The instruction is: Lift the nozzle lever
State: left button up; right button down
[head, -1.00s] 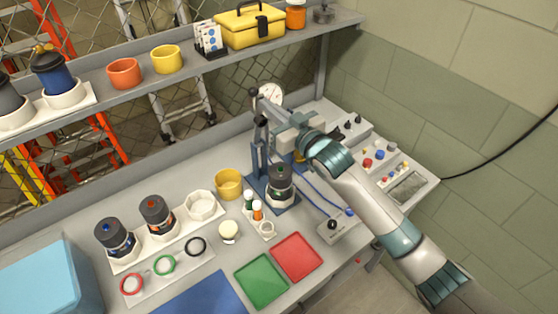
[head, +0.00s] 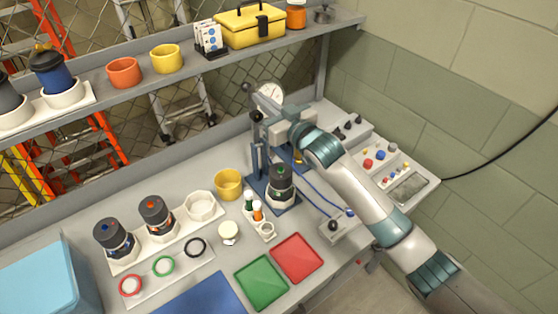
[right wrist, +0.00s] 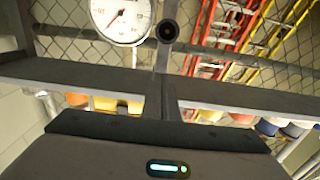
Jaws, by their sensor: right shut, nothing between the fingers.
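A lever with a black ball knob (head: 257,116) stands at the top of a blue stand (head: 257,155) at the back of the bench. A dark round knob (right wrist: 168,32) also shows in the right wrist view, just beyond the fingers. My right gripper (head: 268,128) is shut and empty, close beside the black knob. Whether it touches the lever I cannot tell. Its fingers (right wrist: 165,95) meet in the wrist view. A dark thruster with a green dot (head: 280,180) sits upright in the stand below. My arm hides part of the stand. My left gripper is not in view.
A white gauge (head: 270,92) stands just behind the lever. A control panel (head: 408,187) lies right of the stand. A yellow cup (head: 228,184) and small bottles (head: 257,210) stand left of it. The shelf (head: 205,63) runs above the bench's back.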

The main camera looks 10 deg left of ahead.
jog(key=p+v, duration=0.3)
jog(key=v, duration=0.3)
jog(key=shift+s+d, duration=0.25)
jog(key=shift+d, duration=0.1)
jog(key=shift+s, duration=0.1)
dwell(0.4)
